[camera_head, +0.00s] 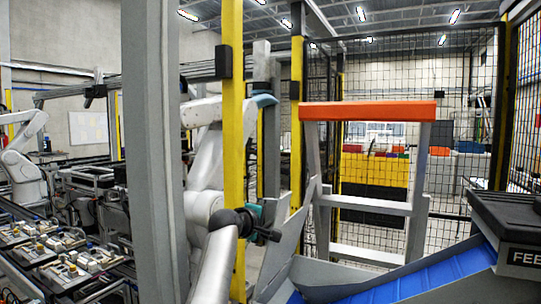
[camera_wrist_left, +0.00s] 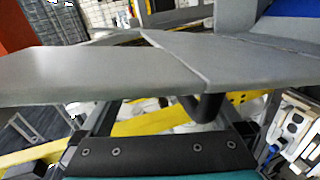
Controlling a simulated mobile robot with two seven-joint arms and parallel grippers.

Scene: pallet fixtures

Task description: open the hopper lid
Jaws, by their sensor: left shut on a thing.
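A grey flat panel (camera_head: 288,243), which looks like the hopper lid, stands steeply tilted beside the blue-lined chute (camera_head: 400,287). My left gripper (camera_head: 268,223) is at the panel's upper left side, with its arm coming up from the bottom. In the left wrist view the grey slab (camera_wrist_left: 90,72) spans the picture, with a seam near its middle. A dark, rounded post (camera_wrist_left: 207,107), perhaps a handle, shows beneath it. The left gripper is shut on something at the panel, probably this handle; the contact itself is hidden. My right gripper is not in view.
A grey frame with an orange top bar (camera_head: 367,111) stands behind the panel. A black box marked "FEE" (camera_head: 510,225) is at the right. A grey column (camera_head: 152,150) and a yellow post (camera_head: 233,120) rise close to my left arm. Mesh fencing (camera_head: 465,100) closes the back.

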